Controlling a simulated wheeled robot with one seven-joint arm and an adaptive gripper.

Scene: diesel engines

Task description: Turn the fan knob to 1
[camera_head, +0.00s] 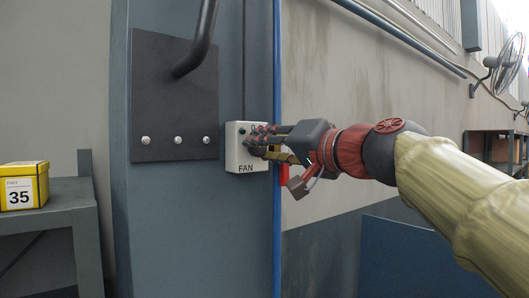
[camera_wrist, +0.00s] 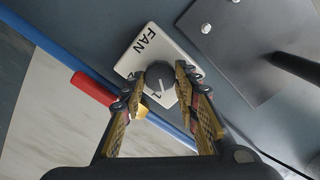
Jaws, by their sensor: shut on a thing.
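The white fan control box (camera_head: 236,157), marked FAN, is mounted on the blue-grey column. In the wrist view the box (camera_wrist: 141,45) looks turned, with its label at upper left. Its dark round knob (camera_wrist: 160,85) has a white pointer line, and a "1" shows near it. My gripper (camera_wrist: 161,88) has its two fingers on either side of the knob, shut on it. In the head view my gripper (camera_head: 262,146) reaches the box from the right and hides most of the knob.
A dark metal plate with bolts (camera_head: 175,100) and a bent bar is left of the box. A blue pipe (camera_head: 277,80) runs just right of it, with a red part (camera_wrist: 93,89). A wall fan (camera_head: 505,62) hangs upper right. A yellow box (camera_head: 23,186) sits on a grey table.

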